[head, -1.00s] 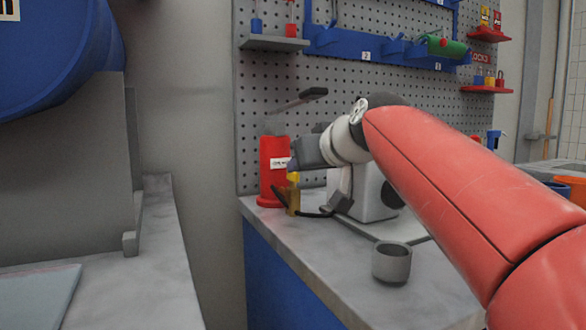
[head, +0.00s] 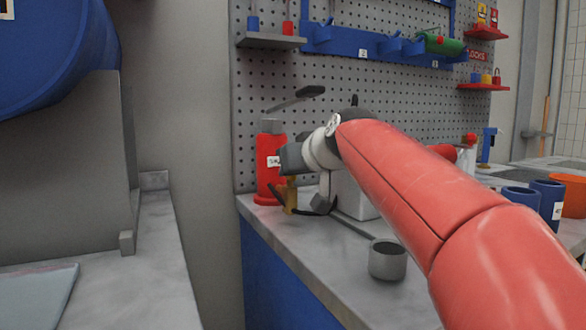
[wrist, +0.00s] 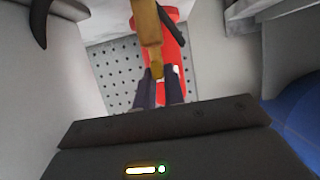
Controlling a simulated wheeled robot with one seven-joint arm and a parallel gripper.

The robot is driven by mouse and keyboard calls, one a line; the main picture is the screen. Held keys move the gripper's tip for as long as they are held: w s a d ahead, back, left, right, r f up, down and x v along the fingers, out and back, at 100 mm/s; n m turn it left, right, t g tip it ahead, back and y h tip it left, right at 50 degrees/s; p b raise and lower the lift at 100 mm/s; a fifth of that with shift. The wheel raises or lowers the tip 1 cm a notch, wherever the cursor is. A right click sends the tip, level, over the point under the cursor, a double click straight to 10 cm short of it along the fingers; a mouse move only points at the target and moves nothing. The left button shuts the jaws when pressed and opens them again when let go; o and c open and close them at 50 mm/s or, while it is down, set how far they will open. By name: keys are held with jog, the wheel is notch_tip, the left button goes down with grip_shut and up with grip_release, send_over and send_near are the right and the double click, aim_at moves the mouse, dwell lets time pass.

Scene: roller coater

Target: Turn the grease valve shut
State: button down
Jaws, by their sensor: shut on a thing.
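The grease valve (head: 290,196) is a small brass-yellow fitting in front of the red grease pump (head: 269,160), which has a grey lever on top. A dark hose runs from beside the valve along the bench. My gripper (head: 291,178) is at the top of the valve in the head view and covers part of it. In the wrist view, the brass valve (wrist: 148,32) reaches down from the top edge, and its narrow yellow end lies between the fingertips of my gripper (wrist: 158,82). The fingers are shut on it. The handle's exact angle is hard to tell.
A grey cup (head: 388,261) stands on the grey bench top (head: 300,244). A perforated panel (head: 400,92) with blue racks rises behind. Blue cups (head: 546,198) and an orange bin stand at the right. A large blue drum (head: 55,55) is at the left.

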jog(key=shift+a+r+m+h+p, duration=0.1)
jog(key=shift+m+h+p, duration=0.3)
jog(key=shift+h, duration=0.1)
jog(key=shift+a+m+t+h+p, duration=0.15)
jog(key=shift+m+t+h+p, duration=0.2)
jog(key=shift+m+h, duration=0.6)
jog(key=m+h, duration=0.1)
jog(key=m+h+b, duration=0.1)
jog(key=h, duration=0.1)
jog(key=m+h, duration=0.1)
jog(key=shift+a+f+m+h, duration=0.2)
jog(key=shift+a+m+h, duration=0.15)
jog(key=m+h, duration=0.1)
jog(key=m+g+h, duration=0.1)
jog(key=m+h, duration=0.1)
jog(key=h, duration=0.1)
jog(key=shift+w+a+r+m+g+p, duration=0.1)
jog(key=shift+a+r+m+g+p, duration=0.15)
jog(key=shift+m+p, duration=0.15)
jog(key=shift+w+a+f+m+g+h+p, duration=0.15)
jog(key=shift+m+g+h+p, duration=0.9)
jog(key=shift+m+g+h, duration=0.65)
jog(key=shift+w+a+f+m+g+h+p, duration=0.15)
jog(key=shift+m+g+h+p, duration=1.05)
jog(key=shift+m, duration=0.8)
jog(key=shift+d+m+g, duration=0.1)
jog(key=shift+m+g, duration=0.2)
jog(key=shift+g, duration=0.2)
